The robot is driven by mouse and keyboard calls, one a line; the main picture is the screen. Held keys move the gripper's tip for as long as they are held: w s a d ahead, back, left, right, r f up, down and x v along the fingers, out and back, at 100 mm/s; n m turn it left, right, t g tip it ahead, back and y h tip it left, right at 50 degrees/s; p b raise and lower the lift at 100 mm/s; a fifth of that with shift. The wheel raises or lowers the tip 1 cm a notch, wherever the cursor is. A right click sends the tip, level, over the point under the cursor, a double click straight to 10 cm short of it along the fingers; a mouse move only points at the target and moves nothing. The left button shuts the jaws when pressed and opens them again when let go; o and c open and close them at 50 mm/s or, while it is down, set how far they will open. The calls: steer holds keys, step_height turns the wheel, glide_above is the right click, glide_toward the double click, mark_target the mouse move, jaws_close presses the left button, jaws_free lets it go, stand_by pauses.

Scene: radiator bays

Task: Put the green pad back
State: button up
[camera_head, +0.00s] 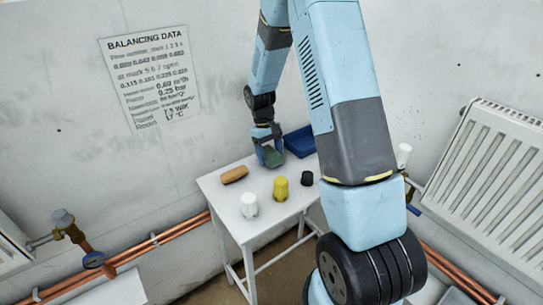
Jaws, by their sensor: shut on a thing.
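The green pad (272,156) is between the fingers of my gripper (268,157), over the far part of the white table. My gripper is shut on it, pointing down. I cannot tell whether the pad touches the table top. A blue tray (301,142) lies just to the right of my gripper at the back of the table, partly hidden by my arm.
On the white table (223,207) stand an orange-brown block (235,174), a white knob (249,205), a yellow knob (280,188) and a black cap (307,178). A radiator (491,170) is at right. Copper pipes (150,243) run along the wall.

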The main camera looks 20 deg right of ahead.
steer(key=shift+f, duration=0.5)
steer(key=shift+f, duration=0.1)
steer(key=o, duration=0.9)
steer(key=shift+o, duration=0.2)
